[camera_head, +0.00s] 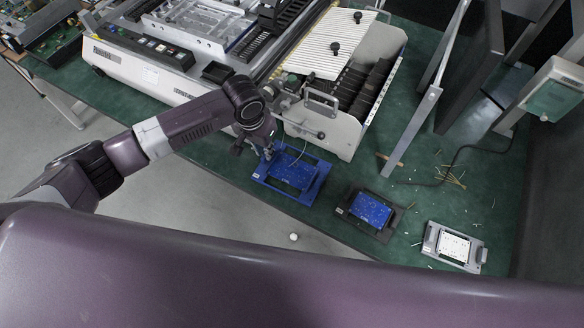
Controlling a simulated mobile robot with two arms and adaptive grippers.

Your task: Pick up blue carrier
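The blue carrier (320,178) lies flat on the green table near its front edge, with a blue board (292,170) in it. My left gripper (268,153) is at the carrier's far left side, with its fingers down close to the rim. The fingers are small and dark, so I cannot tell whether they touch the carrier or are closed on it. The wrist hides part of the carrier's far left corner. My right gripper is not in view.
A black carrier with a blue board (371,210) and a grey carrier with a white board (454,246) lie to the right. A large white machine (150,72) stands right behind the blue carrier. Loose sticks and a cable lie on the table (480,205).

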